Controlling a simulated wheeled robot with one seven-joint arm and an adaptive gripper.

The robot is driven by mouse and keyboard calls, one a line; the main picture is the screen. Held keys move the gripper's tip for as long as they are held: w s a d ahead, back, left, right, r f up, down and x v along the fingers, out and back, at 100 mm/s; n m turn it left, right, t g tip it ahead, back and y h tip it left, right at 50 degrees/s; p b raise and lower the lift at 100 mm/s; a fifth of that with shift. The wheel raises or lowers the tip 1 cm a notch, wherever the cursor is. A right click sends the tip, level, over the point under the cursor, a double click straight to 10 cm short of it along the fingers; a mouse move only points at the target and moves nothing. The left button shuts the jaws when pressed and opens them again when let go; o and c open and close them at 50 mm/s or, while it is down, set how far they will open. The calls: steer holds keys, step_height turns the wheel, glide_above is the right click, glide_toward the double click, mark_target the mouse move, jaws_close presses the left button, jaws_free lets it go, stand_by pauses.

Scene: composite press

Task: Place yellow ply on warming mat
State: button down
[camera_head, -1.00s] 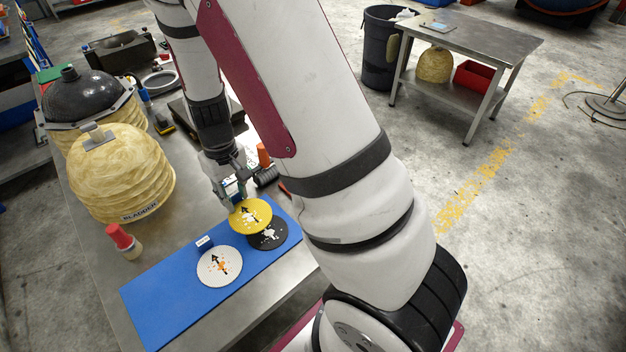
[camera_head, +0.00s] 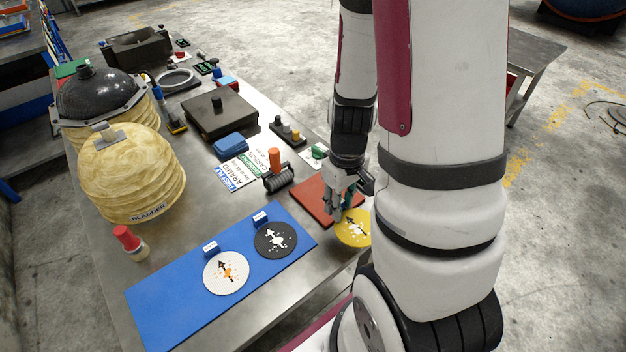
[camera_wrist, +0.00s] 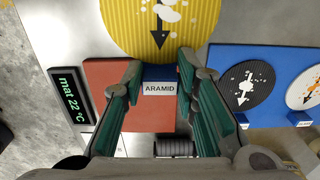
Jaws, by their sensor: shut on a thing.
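The yellow ply (camera_head: 353,228) is a round disc with a black arrow and a white pattern. It fills the top of the wrist view (camera_wrist: 126,22). Its blue tab labelled ARAMID (camera_wrist: 160,88) sits between my fingertips. My gripper (camera_head: 341,212) is shut on this tab, with the ply sticking out toward the table's front edge. The red-brown warming mat (camera_head: 312,199) lies behind the ply, under my gripper, which hides part of it. In the wrist view the mat (camera_wrist: 102,78) has a display reading "mat 22 °C" (camera_wrist: 69,102). The gap between ply and mat is unclear.
A blue mat (camera_head: 165,310) left of the ply bears a black ply (camera_head: 275,240) and a white ply (camera_head: 226,273). A roller (camera_head: 279,178) and an orange-topped item (camera_head: 274,158) stand behind the warming mat. Bladder domes (camera_head: 125,175) stand at the left.

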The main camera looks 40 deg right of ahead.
steer(key=shift+w+d+f+b, duration=0.1)
steer(key=shift+w+f+b, duration=0.3)
steer(key=shift+b, duration=1.1)
glide_above(316, 184)
steer(key=shift+f+p, duration=0.3)
steer(key=shift+f, duration=1.8)
steer(key=shift+f, duration=0.1)
steer(key=c, duration=1.6)
jaws_free()
steer(key=shift+c, duration=0.2)
steer(key=o, duration=0.4)
